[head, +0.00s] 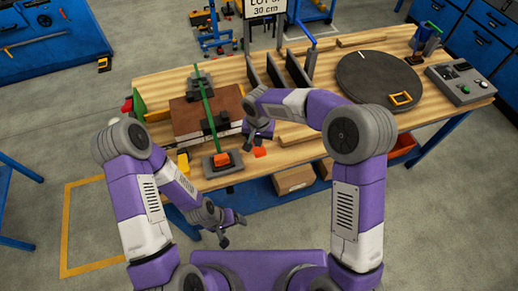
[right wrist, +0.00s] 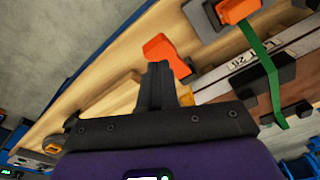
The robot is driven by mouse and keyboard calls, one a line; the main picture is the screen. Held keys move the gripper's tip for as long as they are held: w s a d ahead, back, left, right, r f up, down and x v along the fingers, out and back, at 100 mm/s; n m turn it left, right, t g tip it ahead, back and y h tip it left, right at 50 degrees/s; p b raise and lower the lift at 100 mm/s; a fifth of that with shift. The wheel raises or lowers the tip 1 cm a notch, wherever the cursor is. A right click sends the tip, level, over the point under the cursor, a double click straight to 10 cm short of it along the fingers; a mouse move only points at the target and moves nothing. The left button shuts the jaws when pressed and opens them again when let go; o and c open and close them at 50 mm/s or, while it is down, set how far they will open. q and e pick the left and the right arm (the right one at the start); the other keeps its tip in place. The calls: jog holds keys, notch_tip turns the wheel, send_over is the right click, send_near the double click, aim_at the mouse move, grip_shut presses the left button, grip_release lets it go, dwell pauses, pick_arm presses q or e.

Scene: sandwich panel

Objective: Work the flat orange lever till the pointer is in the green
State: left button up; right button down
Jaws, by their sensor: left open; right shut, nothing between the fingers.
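A green strap (head: 207,103) runs across a brown panel (head: 190,117) on the wooden bench. A bright orange part (head: 222,159) sits on a dark base at its near end; it also shows in the right wrist view (right wrist: 235,10). A separate flat orange piece (head: 259,152) lies right of the panel; the right wrist view shows it too (right wrist: 163,50). I cannot tell which is the lever. My right gripper (head: 253,139) is shut and empty, just beside the flat orange piece. My left gripper (head: 233,229) is open and empty, below the bench's front edge. I cannot make out a pointer or green zone.
A dark round plate (head: 378,80) with a yellow-orange frame (head: 401,99) fills the bench's right part. A grey control box (head: 461,82) stands beyond it. Dark upright plates (head: 275,70) stand behind my right gripper. A cardboard box (head: 294,180) sits below the bench.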

jog(key=shift+w+r, duration=0.25)
jog(key=shift+r, duration=0.4)
jog(key=shift+f, duration=0.1)
